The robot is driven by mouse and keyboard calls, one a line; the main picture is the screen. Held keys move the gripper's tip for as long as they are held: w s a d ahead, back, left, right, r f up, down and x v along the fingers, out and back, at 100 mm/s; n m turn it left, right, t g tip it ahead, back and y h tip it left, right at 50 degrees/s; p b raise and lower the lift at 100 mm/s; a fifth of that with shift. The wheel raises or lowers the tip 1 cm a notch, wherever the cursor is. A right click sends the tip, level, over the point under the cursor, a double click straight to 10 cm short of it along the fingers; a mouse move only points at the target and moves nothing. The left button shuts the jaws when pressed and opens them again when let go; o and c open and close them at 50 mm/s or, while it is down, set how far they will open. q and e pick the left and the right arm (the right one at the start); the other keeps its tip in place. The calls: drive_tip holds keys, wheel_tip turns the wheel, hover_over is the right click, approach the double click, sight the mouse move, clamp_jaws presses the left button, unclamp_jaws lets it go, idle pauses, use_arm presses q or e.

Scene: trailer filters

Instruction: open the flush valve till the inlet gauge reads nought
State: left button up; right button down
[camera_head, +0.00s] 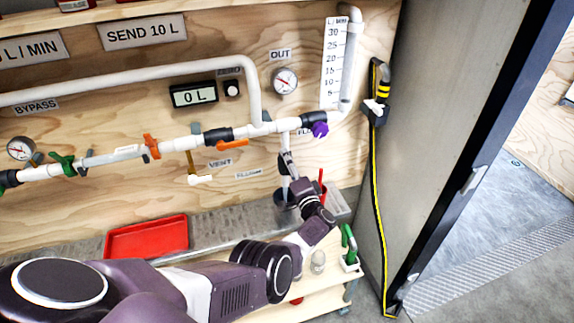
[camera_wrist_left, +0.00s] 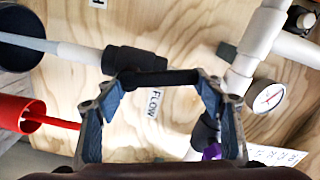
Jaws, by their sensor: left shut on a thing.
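My left gripper (camera_head: 287,163) is at the white downpipe (camera_head: 284,143) that drops from the main pipe. In the left wrist view its fingers (camera_wrist_left: 162,80) are closed on a dark bar, which I take to be the flush valve handle (camera_wrist_left: 165,76). A dark fitting (camera_wrist_left: 135,60) lies beside it. Another gauge (camera_head: 285,80) sits under the OUT sign. My right gripper is not in view.
A purple knob (camera_head: 320,129) is right of the downpipe. A red tray (camera_head: 146,238) lies at left. The counter (camera_head: 193,95) reads 0 L. An orange handle (camera_head: 151,146) and green handle (camera_head: 63,163) are farther left.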

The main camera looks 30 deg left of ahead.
use_arm(q)
drive_tip(key=shift+w+d+m, duration=0.1)
drive_tip(key=shift+d+m, duration=0.05)
drive_tip(key=shift+m, duration=0.45)
drive_tip(key=o, duration=1.7)
drive_tip(key=shift+w, duration=0.1)
